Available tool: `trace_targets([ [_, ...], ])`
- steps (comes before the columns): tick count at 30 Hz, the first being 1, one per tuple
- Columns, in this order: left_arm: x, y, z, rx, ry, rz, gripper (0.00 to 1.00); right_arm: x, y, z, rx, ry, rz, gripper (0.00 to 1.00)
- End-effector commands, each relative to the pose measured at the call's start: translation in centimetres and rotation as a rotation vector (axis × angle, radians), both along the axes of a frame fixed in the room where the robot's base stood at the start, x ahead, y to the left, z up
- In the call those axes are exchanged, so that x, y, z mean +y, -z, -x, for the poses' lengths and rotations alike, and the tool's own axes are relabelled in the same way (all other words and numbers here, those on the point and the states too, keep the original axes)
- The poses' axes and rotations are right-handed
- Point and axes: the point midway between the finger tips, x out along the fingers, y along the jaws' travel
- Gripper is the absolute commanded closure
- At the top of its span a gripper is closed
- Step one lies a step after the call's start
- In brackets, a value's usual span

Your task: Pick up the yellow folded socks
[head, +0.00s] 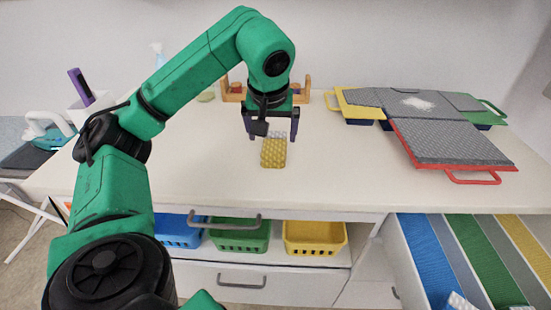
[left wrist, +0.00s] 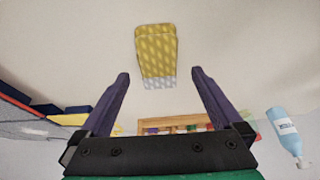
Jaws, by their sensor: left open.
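The yellow folded socks (head: 273,153) lie on the white tabletop, patterned yellow with a pale grey-white end toward the back. My left gripper (head: 271,137) is open and points down at the far end of the socks, with one finger to each side. In the left wrist view the socks (left wrist: 157,52) lie beyond and between the open purple fingertips (left wrist: 158,75), with nothing between the fingers. The gap in height between fingers and socks is hard to judge. My right gripper is not in view.
A wooden rack (head: 234,94) stands behind the gripper. Grey-topped folding boards (head: 450,142) with coloured edges lie at the right. Green (head: 240,237) and yellow (head: 315,238) baskets sit below the tabletop. An iron (head: 47,129) stands at the far left. Tabletop around the socks is clear.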

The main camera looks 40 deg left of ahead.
Motion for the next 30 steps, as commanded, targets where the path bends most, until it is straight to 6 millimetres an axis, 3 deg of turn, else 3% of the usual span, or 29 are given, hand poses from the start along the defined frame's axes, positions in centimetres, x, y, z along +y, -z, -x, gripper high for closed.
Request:
trace_targets([
  [10, 0.9, 5.0, -1.6, 0.001, 0.000, 0.001, 0.00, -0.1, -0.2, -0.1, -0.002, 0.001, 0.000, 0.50],
  [17, 1.0, 5.6, -1.9, -0.003, 0.002, 0.002, 0.00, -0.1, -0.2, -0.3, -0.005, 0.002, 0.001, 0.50],
  [18, 1.0, 5.6, -1.9, -0.003, 0.002, 0.002, 0.04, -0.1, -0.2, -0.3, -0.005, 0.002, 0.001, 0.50],
  [24, 0.9, 5.6, -1.9, -0.003, 0.002, 0.002, 0.80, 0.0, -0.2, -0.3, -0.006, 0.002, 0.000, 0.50],
  [30, 0.9, 5.6, -1.9, -0.003, 0.002, 0.002, 0.80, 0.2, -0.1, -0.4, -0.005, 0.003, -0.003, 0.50],
])
